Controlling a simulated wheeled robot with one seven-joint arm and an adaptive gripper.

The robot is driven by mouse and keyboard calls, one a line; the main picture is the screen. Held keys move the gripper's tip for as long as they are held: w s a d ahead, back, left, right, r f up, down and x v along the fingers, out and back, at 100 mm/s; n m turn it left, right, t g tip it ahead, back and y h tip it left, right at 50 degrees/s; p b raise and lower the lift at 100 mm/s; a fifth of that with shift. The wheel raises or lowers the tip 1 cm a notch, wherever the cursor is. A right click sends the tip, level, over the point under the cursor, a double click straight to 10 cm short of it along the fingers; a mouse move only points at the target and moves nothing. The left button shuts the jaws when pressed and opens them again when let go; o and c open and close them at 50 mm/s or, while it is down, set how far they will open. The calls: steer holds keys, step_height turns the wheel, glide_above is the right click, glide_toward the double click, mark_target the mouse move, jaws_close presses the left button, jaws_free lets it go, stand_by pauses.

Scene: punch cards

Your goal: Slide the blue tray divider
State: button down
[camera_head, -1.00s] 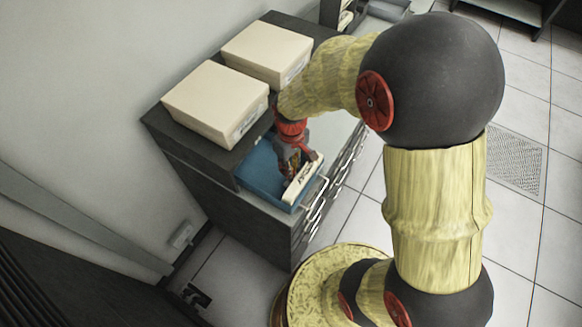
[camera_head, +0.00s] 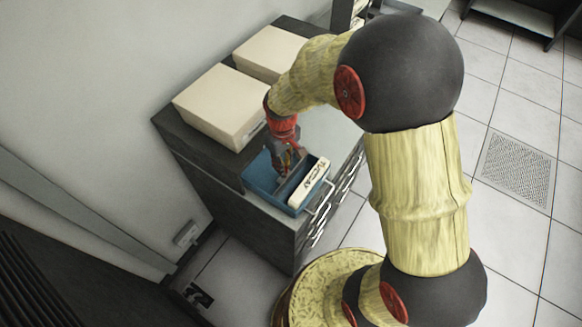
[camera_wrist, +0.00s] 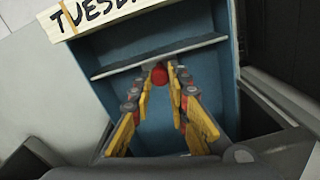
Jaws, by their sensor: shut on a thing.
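The blue tray (camera_head: 257,173) sits at the front of the dark cabinet top, and its inside shows in the wrist view (camera_wrist: 218,85). The grey divider (camera_head: 290,186) stands across the tray, a short way behind the label block. In the wrist view the divider (camera_wrist: 120,67) spans the tray at a slant. My gripper (camera_wrist: 161,75) reaches down into the tray and is shut at the middle of the divider, with a round red piece between its yellow fingertips. The exact contact is partly hidden by the fingers.
A white label block (camera_head: 309,183), lettered "TUES…" in the wrist view, is at the tray's front edge. Two beige boxes (camera_head: 222,105) stand behind the tray. Drawers with metal handles (camera_head: 322,215) line the cabinet front. A wall rises at left.

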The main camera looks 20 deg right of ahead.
steer(key=shift+w, duration=0.1)
steer(key=c, duration=1.7)
jaws_free()
step_height(320, 180, up, 12)
